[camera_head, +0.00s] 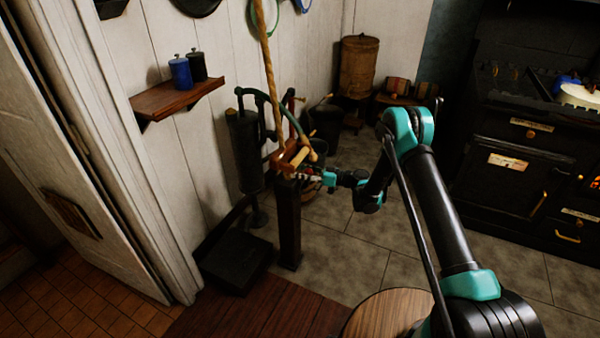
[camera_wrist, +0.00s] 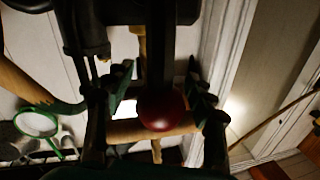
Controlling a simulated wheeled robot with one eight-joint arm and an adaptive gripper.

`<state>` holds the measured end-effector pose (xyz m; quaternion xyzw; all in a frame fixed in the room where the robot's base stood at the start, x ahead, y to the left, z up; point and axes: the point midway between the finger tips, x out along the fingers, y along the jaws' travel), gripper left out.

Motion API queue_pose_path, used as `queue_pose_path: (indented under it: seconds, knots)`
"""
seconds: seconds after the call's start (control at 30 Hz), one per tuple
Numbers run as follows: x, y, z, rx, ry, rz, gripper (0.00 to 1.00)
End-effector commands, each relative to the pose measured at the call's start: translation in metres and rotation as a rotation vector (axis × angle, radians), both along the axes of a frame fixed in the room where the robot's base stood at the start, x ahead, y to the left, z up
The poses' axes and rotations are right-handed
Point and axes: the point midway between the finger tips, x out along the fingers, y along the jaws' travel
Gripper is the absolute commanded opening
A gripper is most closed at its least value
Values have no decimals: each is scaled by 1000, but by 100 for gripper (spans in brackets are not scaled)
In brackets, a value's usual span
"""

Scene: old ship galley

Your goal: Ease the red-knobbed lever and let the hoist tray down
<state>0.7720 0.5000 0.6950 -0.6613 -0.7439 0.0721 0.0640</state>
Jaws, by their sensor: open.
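The red knob (camera_wrist: 163,109) sits at the end of a dark lever bar (camera_wrist: 160,45) in the wrist view. My gripper (camera_wrist: 159,88) is open, with one finger on each side of the knob and lever; I see no clear contact. In the head view my gripper (camera_head: 311,178) is at the top of a dark wooden post (camera_head: 289,225), beside its wooden fittings (camera_head: 290,156). The knob cannot be told apart there. A thick rope (camera_head: 268,75) rises from the fittings. I cannot make out the hoist tray with certainty.
A dark hand pump (camera_head: 246,150) stands behind the post by the wall. A low dark slab (camera_head: 237,260) lies left of the post. A round wooden top (camera_head: 388,318) is at the near edge. A black stove (camera_head: 510,180) stands right; tiled floor between is clear.

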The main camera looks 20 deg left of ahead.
Motion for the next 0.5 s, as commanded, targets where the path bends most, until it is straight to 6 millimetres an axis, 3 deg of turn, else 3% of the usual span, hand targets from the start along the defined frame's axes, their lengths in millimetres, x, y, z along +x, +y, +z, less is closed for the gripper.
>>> queue_pose_path:
  seconds: [0.07, 0.5]
  knots:
    - [0, 0, 0, 0, 0, 0, 54]
    - [0, 0, 0, 0, 0, 0, 0]
